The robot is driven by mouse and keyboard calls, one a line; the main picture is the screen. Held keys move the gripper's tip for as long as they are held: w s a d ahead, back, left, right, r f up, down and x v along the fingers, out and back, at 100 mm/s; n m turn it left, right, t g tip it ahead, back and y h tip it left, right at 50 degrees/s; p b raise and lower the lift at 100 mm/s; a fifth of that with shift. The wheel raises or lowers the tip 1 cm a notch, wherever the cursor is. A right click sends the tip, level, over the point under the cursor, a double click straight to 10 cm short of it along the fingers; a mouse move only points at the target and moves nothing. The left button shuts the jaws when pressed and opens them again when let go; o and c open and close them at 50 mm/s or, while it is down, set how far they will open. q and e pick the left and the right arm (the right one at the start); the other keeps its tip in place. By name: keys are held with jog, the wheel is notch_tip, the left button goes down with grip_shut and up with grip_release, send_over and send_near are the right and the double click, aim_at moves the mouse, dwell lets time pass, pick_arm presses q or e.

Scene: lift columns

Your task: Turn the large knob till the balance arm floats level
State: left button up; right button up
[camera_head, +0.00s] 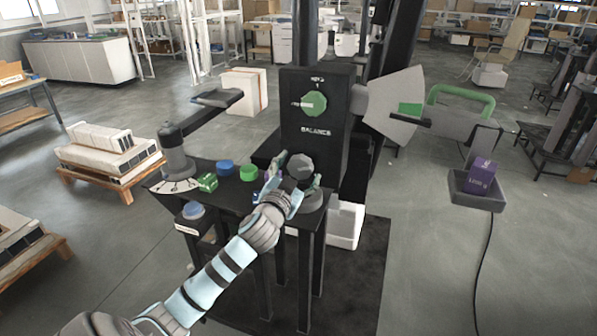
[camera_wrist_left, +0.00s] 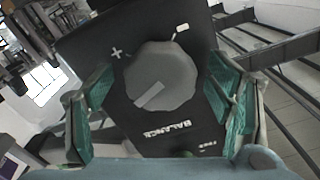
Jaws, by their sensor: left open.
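The large grey faceted knob (camera_head: 299,167) sits on the black balance unit (camera_head: 318,85). In the left wrist view the knob (camera_wrist_left: 165,85) shows a pale pointer bar, with a plus, a minus and the word BALANCE around it. My left gripper (camera_wrist_left: 162,98) is open, its green-padded fingers on either side of the knob with gaps showing; it also shows in the head view (camera_head: 297,177). The balance arm (camera_head: 452,124) extends right and slopes slightly down. Its dark pointer (camera_head: 417,122) is by the lower edge of the green band on the fan-shaped scale (camera_head: 388,98). My right gripper is out of view.
A smaller green knob (camera_head: 314,103) is higher on the unit. A grey tray (camera_head: 470,198) holding a purple box (camera_head: 482,175) hangs at the arm's right. Blue (camera_head: 225,166) and green (camera_head: 249,172) buttons stand left of the large knob. Open floor lies to the right.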

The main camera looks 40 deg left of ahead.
pick_arm(q)
jog(key=c, duration=1.2)
jog(key=shift+o, duration=0.2)
